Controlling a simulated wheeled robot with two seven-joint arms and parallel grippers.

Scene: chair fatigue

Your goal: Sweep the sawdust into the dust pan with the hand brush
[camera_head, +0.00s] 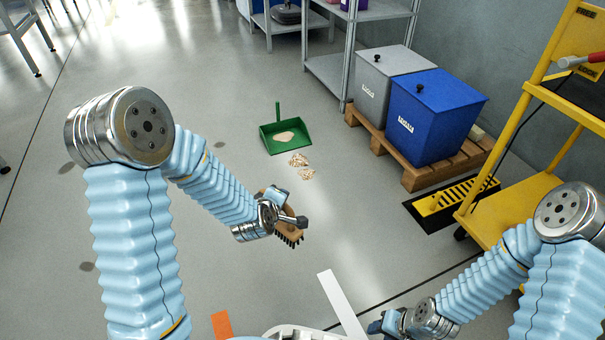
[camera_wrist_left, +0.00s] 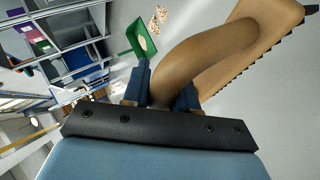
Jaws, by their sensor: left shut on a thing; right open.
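A green dust pan (camera_head: 285,136) lies on the grey floor in the head view, its handle pointing away from me. A small patch of sawdust (camera_head: 286,137) is in the pan. Two small piles of sawdust (camera_head: 299,160) lie on the floor just in front of the pan's mouth. My left gripper (camera_head: 279,202) is shut on the hand brush (camera_head: 289,236), which has a brown body and dark bristles, nearer to me than the piles and apart from them. The brush's handle (camera_wrist_left: 190,60) fills much of the left wrist view. My right gripper (camera_head: 383,324) is open and low at the bottom right.
A grey bin (camera_head: 380,75) and a blue bin (camera_head: 430,115) stand on a wooden pallet (camera_head: 415,178) at the right. A yellow cart (camera_head: 510,195) stands at the far right, by a black and yellow floor piece (camera_head: 455,196). Metal shelves (camera_head: 335,70) are behind.

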